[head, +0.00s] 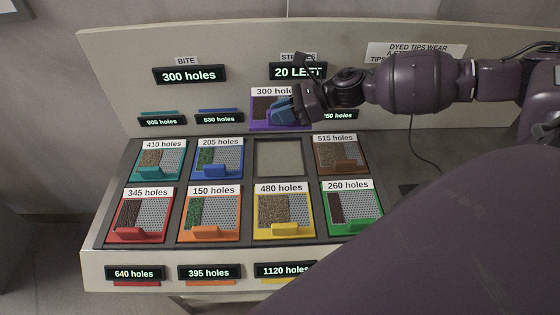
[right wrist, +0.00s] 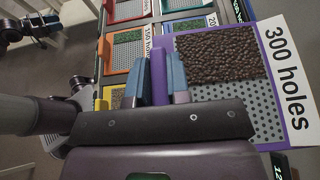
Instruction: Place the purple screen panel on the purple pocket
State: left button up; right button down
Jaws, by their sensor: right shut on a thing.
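The purple screen panel (head: 262,124) is labelled 300 holes and is held upright-tilted at the back of the console, above and behind the empty pocket (head: 280,158). My right gripper (head: 287,110) is shut on the panel's purple tab. The right wrist view shows its blue-tipped fingers (right wrist: 157,80) on either side of that tab, with the panel's brown granules and perforated grey sheet (right wrist: 215,60) beside them. The empty pocket has a plain grey floor; no purple marking on it is visible.
Several coloured panels fill the other pockets, including blue (head: 217,160) left of the empty one, brown (head: 341,156) right, and yellow (head: 284,210) in front. A backboard (head: 120,70) with displays rises behind. My dark arm part covers the lower right.

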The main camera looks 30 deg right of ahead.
notch_tip(320, 180, down, 13)
jog(key=shift+f, duration=2.5)
jog(key=shift+f, duration=0.15)
jog(key=c, duration=1.1)
grip_release()
